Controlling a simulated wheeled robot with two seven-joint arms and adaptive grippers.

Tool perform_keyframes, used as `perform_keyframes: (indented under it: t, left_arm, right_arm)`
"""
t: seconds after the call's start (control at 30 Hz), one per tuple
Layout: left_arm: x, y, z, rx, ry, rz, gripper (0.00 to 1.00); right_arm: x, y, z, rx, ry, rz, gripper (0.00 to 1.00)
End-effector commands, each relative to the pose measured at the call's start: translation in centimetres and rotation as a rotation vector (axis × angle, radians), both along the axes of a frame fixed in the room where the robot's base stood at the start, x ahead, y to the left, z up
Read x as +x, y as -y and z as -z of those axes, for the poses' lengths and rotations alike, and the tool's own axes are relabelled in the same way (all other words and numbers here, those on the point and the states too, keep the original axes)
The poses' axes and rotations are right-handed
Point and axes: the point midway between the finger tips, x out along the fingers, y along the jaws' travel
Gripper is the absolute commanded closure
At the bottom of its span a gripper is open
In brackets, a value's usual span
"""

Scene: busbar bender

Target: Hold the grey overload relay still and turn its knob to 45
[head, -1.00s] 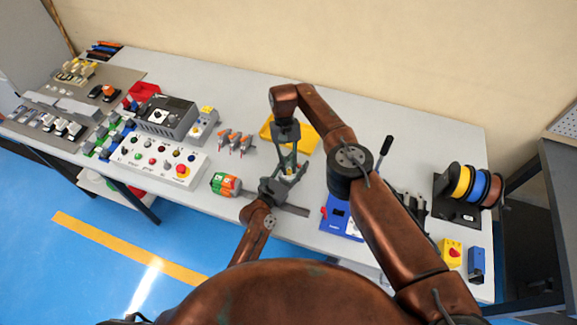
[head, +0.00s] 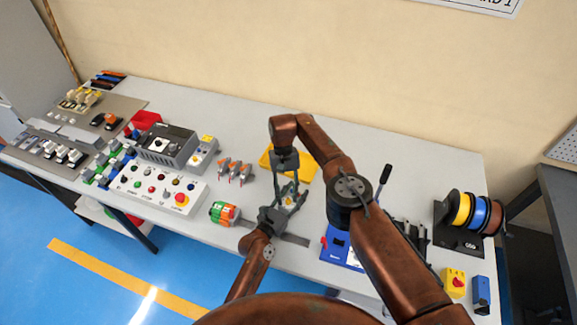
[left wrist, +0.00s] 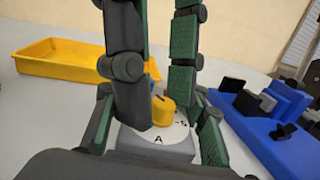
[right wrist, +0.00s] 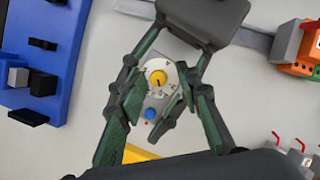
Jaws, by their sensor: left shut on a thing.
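The grey overload relay (left wrist: 150,150) has a white dial face and a yellow knob (left wrist: 163,113). In the right wrist view I see the knob (right wrist: 158,78) from above, with a blue button (right wrist: 150,113) beside it on the relay. The dial reading is too small to tell. My left gripper (head: 285,200) is shut on the relay, one finger on each side of it, over the bench near its front. My right gripper (head: 287,178) comes down from above, its fingers apart on either side of the knob; contact is not clear.
A yellow tray (head: 301,163) lies behind the grippers. A blue device (head: 342,249) with a black lever stands to the right, an orange-green block (head: 224,213) to the left. Several orange-tipped parts (head: 234,170) and a control box (head: 158,187) stand further left.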

Motion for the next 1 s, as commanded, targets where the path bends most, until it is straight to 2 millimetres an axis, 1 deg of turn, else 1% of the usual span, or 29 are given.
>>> perform_keyframes:
  t: [0.1,0.13,0.2,0.23,0.4,0.43,0.7,0.73,1.0]
  left_arm:
    - [0.0,-0.1,0.1,0.002,-0.002,0.0,0.91]
    - [0.0,0.0,0.1,0.002,-0.003,0.0,0.91]
    - [0.0,0.0,0.1,0.002,-0.003,0.001,0.91]
    - [0.0,0.0,0.1,0.002,-0.001,0.001,0.91]
    - [0.1,0.0,-0.1,0.004,0.004,0.0,0.91]
    - [0.1,0.0,-0.1,0.004,0.005,0.0,0.58]
    - [0.4,-0.3,-0.7,0.001,0.017,-0.007,0.4]
    - [0.4,-0.3,-0.7,0.001,0.017,-0.007,0.38]
    - [0.1,-0.1,-0.3,0.001,0.006,-0.003,0.38]
  right_arm:
    - [0.3,-1.8,-1.5,0.048,0.001,0.071,0.68]
    - [0.2,-1.6,-1.2,0.04,0.0,0.064,0.68]
    - [0.0,-0.2,-0.1,0.004,0.001,0.008,0.68]
    - [0.0,0.1,0.2,-0.004,0.001,-0.006,0.68]
    - [-0.2,0.6,0.7,-0.016,-0.003,-0.018,0.68]
    - [-0.2,0.6,0.7,-0.017,-0.002,-0.019,0.68]
    - [-0.2,0.6,0.8,-0.02,-0.005,-0.02,0.68]
    - [-0.2,0.6,0.7,-0.019,-0.004,-0.019,0.68]
    - [-0.1,0.4,0.4,-0.013,0.0,-0.018,0.68]
